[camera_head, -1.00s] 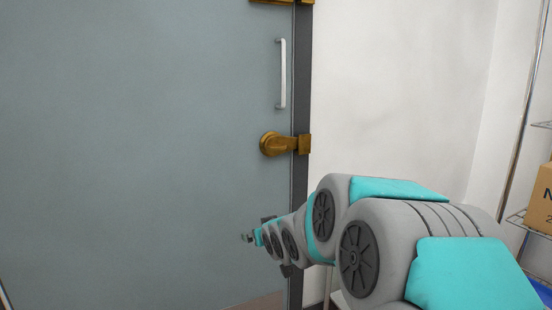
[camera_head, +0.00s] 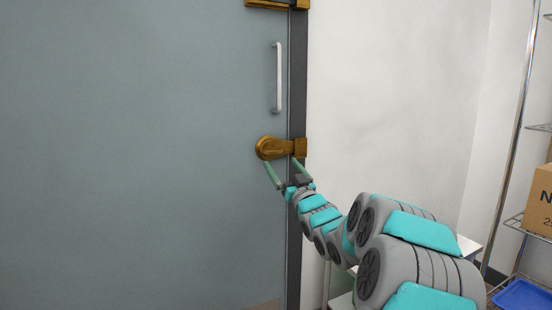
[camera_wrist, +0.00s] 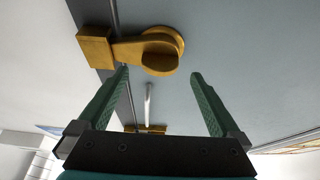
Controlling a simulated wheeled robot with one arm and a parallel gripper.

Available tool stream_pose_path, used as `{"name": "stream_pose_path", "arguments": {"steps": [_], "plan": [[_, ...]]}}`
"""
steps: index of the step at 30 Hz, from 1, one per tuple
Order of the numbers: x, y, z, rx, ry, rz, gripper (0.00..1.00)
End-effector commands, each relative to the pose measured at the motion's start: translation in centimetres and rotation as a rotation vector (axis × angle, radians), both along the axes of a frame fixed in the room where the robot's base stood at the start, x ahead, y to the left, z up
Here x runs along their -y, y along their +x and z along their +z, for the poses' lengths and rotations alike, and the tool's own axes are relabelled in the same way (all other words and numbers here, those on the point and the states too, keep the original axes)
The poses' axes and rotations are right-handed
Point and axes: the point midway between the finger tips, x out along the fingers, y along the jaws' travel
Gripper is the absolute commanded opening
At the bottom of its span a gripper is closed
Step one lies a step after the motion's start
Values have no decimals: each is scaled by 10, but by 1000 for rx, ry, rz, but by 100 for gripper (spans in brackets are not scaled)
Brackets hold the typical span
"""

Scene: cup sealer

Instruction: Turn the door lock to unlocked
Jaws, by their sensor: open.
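The brass door lock (camera_head: 270,148) is on the right edge of the grey glass door (camera_head: 140,150). Its round base is on the glass and its lever points right, meeting a brass block (camera_head: 300,148) at the dark frame. My gripper (camera_head: 284,168) is just below the lock, its two green fingers open and pointing up. In the wrist view the lock (camera_wrist: 160,50) lies ahead of my open, empty fingers (camera_wrist: 160,74). The left fingertip looks close to the lever; I cannot tell whether it touches.
A vertical metal handle (camera_head: 277,78) is on the door above the lock. The dark door frame (camera_head: 296,95) meets a bare white wall (camera_head: 400,90). At right, a wire rack holds a cardboard box (camera_head: 540,200) and a blue tray (camera_head: 523,296).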

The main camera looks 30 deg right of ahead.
Motion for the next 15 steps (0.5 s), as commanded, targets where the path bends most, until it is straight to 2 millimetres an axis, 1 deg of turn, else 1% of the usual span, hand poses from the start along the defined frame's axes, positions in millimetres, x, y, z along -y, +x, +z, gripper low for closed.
{"name": "stream_pose_path", "arguments": {"steps": [1,6,10,15], "plan": [[0,8,2,-1,0,2,100],[1,30,12,1,-2,1,100],[2,41,15,-3,1,1,100],[3,48,19,-1,0,0,100]]}}
